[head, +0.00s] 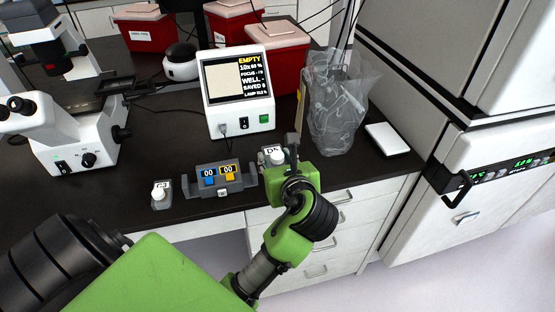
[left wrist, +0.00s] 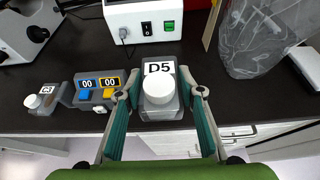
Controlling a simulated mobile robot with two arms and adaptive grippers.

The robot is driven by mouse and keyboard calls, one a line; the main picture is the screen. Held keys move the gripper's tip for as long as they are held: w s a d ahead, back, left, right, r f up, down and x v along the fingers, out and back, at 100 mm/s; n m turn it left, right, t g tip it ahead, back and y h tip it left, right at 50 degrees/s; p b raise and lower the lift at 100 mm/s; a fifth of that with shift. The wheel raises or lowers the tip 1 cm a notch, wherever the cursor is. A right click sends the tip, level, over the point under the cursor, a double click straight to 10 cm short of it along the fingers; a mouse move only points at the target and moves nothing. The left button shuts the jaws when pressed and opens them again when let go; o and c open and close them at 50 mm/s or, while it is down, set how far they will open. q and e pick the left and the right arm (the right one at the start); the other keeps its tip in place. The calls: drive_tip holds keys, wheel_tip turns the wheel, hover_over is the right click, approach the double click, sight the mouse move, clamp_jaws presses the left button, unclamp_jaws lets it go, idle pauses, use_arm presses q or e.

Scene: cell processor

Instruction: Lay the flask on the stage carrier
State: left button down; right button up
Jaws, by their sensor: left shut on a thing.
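The flask (head: 271,151), with a white cap and a D5 label, is at the black bench's front edge. In the left wrist view the flask (left wrist: 158,89) sits between the two fingers of my left gripper (left wrist: 161,100), label and cap facing the camera. My left gripper (head: 275,160) is shut on it; whether the flask touches the bench is unclear. The white microscope (head: 75,130) stands at the left, with a dark flat stage (head: 114,85); I take the stage carrier to be there, but cannot make it out clearly. My right gripper is not in view.
A second white-capped flask (head: 161,194) and a counter with two 00 displays (head: 219,179) stand left of my gripper. A monitor box (head: 238,100) is behind. A clear bag (head: 335,110) and white pad (head: 387,139) are to the right. Red bins line the back.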

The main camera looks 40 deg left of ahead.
use_arm(q)
drive_tip(key=w, duration=0.1)
drive_tip(key=w+a+f, duration=0.2)
drive_tip(key=w, duration=0.1)
drive_tip(key=shift+a, duration=0.25)
drive_tip(key=w+a+f, duration=0.1)
drive_tip(key=f, duration=0.1)
drive_tip(key=w+a+f, duration=0.1)
drive_tip(key=w+f, duration=0.2)
drive_tip(key=f, duration=0.1)
drive_tip(key=shift+w+a+p, duration=0.3)
drive_tip(key=shift+w+a, duration=0.1)
drive_tip(key=shift+w+a+f+p, duration=0.1)
drive_tip(key=shift+f+p, duration=0.2)
drive_tip(key=shift+f, duration=1.45)
drive_tip(key=shift+f, duration=0.15)
drive_tip(key=c, duration=1.4)
unclamp_jaws()
